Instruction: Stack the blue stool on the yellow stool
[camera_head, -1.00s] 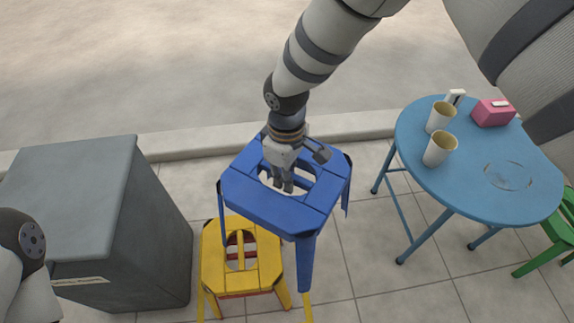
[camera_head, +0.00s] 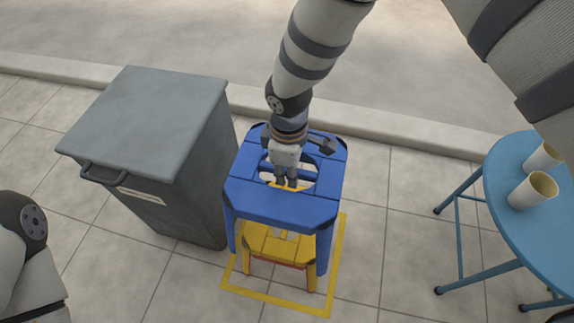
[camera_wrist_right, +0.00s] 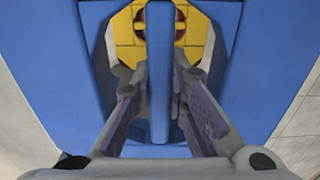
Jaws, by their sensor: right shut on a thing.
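The blue stool (camera_head: 275,208) is upright and hangs from my right gripper (camera_head: 286,184), which is shut on the bar across the opening in its seat. The right wrist view shows the fingers on either side of this blue bar (camera_wrist_right: 160,70). The yellow stool (camera_head: 290,248) stands below the blue one, and its seat is partly hidden by it. Through the seat opening, the yellow seat (camera_wrist_right: 125,38) shows in the right wrist view. Whether the two stools touch, I cannot tell. My left gripper is out of view; only part of that arm shows at left.
Something red shows under the yellow seat. A yellow square outline (camera_head: 338,262) marks the tiles around it. A grey bin (camera_head: 150,110) stands close at left. A round blue table (camera_head: 515,205) with two cups (camera_head: 533,190) is at right. The tiles between are free.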

